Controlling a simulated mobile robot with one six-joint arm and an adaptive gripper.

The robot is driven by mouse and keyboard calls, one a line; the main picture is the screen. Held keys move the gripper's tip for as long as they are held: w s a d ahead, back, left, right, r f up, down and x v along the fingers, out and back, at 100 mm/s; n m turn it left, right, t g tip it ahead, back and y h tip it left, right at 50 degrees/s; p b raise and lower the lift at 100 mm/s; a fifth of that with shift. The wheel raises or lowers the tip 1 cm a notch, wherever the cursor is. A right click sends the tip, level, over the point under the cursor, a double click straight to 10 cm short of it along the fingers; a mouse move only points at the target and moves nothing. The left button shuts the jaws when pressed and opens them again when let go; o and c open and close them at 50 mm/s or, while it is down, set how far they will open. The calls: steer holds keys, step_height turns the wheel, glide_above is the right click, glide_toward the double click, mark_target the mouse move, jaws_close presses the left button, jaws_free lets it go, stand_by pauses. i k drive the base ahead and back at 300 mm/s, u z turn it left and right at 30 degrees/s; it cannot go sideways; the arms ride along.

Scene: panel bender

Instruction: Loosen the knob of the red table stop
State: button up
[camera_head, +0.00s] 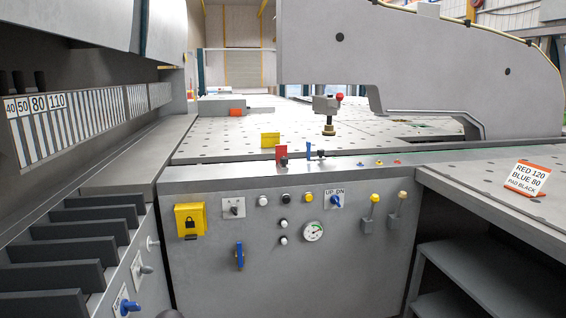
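The red table stop (281,152) is a small upright red plate on the front edge of the grey machine table, near the middle of the picture. Its small black knob (284,161) shows low on its right side. The knob is too small to tell whether it is tight or loose. The blue table stop (308,150) stands just to the right, with a black knob (321,154) beside it. My gripper is not in view, and nothing touches the red stop.
Behind the stops are a yellow block (270,139) and a grey device with a red ball (339,97).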

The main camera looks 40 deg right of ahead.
mark_target(284, 160)
steer(key=k, duration=1.3)
steer(key=z, duration=0.35)
steer(key=i, duration=0.65)
steer(key=z, duration=0.55)
steer(key=i, duration=1.15)
steer(key=z, duration=0.1)
